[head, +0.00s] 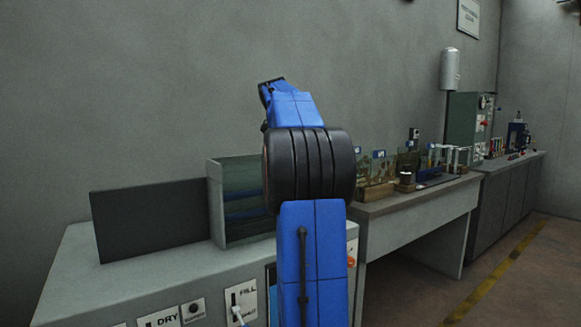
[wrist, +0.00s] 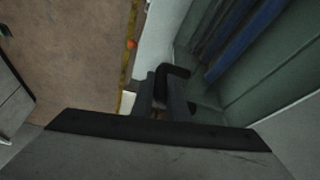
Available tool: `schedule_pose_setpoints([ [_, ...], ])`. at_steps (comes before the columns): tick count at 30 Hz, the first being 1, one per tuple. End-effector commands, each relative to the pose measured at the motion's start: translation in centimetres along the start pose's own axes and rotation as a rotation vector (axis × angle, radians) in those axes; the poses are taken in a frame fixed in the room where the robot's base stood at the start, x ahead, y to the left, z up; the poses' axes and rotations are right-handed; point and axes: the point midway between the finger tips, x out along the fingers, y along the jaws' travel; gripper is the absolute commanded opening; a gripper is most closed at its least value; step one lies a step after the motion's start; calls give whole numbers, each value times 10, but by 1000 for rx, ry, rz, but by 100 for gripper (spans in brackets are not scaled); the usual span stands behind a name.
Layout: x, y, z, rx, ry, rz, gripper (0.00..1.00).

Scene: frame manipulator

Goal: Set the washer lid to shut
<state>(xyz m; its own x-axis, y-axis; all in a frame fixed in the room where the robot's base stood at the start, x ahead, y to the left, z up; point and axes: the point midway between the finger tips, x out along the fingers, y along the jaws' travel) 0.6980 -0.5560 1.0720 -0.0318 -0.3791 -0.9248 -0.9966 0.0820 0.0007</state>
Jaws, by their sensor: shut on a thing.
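The washer (head: 75,270) is a pale grey cabinet at lower left in the head view, with DRY and FILL labels on its front. A dark flat panel (head: 150,220), which looks like the lid, stands upright on its top. Beside it is a greenish, see-through box-like part (head: 226,205); its right side is hidden by my arm. In the wrist view, my gripper (wrist: 165,98) is shut on a black bent handle (wrist: 178,71) beside a grey-green surface with blue bands. What the handle joins is hard to tell. My arm hides the gripper in the head view.
A bench (head: 420,200) with small containers and stands is to the right of the washer. A grey wall stands close behind. Open floor (head: 480,290) with a yellow line lies at lower right.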

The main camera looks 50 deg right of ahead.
Motion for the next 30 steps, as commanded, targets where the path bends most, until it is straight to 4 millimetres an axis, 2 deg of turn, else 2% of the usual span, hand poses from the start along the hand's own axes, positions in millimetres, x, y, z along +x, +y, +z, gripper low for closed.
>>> schedule_pose_setpoints([
  [9, 0, 1, -4, 3, 8, -1, 0],
  [10, 0, 1, -4, 3, 8, 0, 21],
  [12, 0, 1, -4, 3, 7, 0, 33],
  [23, -4, 0, -3, 2, 5, -1, 33],
  [26, -13, 0, -2, 2, 5, -1, 33],
  [30, -37, -1, -3, 2, 7, -3, 33],
])
